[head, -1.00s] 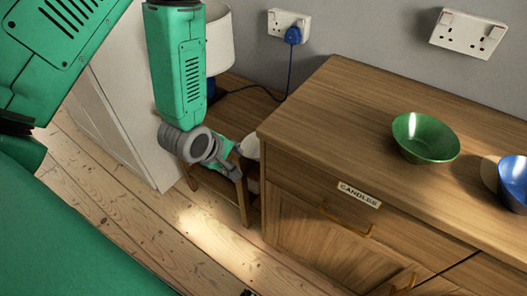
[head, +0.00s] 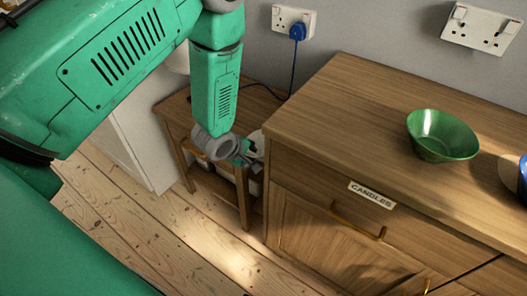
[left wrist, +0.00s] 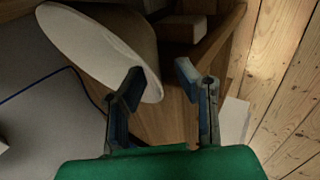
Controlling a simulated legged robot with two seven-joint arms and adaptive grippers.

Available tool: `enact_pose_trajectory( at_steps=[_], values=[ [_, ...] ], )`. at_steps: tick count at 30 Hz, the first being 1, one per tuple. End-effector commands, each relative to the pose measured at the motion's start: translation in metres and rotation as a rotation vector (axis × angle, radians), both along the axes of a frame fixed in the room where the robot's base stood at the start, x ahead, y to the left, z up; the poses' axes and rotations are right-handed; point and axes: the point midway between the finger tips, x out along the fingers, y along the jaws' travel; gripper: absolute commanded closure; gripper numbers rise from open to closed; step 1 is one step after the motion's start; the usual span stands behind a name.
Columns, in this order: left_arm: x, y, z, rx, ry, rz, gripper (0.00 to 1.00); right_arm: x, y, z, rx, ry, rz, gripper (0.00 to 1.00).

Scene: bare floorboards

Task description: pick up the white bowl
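The white bowl (head: 258,140) shows only as a pale curved edge on the small wooden side table, beside the sideboard and partly hidden by my left gripper. In the left wrist view, a large pale round form, which seems to be the bowl (left wrist: 95,45), fills the upper left. My left gripper (head: 248,152) is at the bowl's near side. In the left wrist view its two fingers (left wrist: 158,76) are spread apart with nothing held between them. The left finger overlaps the bowl's rim in the picture; I cannot tell whether they touch. My right gripper is not in view.
The sideboard (head: 330,115), labelled CANDLES, stands close to the right of the gripper. A green bowl (head: 442,136) and a partly visible blue bowl (head: 523,178) are on it. A blue cord (head: 294,70) hangs from the wall socket (head: 293,20). The floorboards (head: 150,230) in front are clear.

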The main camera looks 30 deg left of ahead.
Motion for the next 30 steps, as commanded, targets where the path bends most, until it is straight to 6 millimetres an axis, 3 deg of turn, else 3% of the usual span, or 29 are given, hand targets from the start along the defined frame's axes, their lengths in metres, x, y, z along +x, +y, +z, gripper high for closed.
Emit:
enact_pose_trajectory(
  at_steps=[3, 11, 14, 30],
  values=[
    [0.0069, -0.0049, -0.0115, 0.004, 0.001, -0.005, 0.72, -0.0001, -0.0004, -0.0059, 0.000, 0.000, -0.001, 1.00],
    [0.0093, -0.0022, -0.0135, -0.001, 0.000, -0.002, 0.72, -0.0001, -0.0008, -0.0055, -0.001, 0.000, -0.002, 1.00],
    [0.0092, -0.0008, -0.0144, -0.003, 0.000, -0.001, 1.00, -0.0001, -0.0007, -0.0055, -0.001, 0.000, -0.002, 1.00],
    [0.0090, 0.0012, -0.0091, 0.000, 0.001, 0.002, 1.00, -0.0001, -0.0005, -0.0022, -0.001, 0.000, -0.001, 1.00]
  ],
)
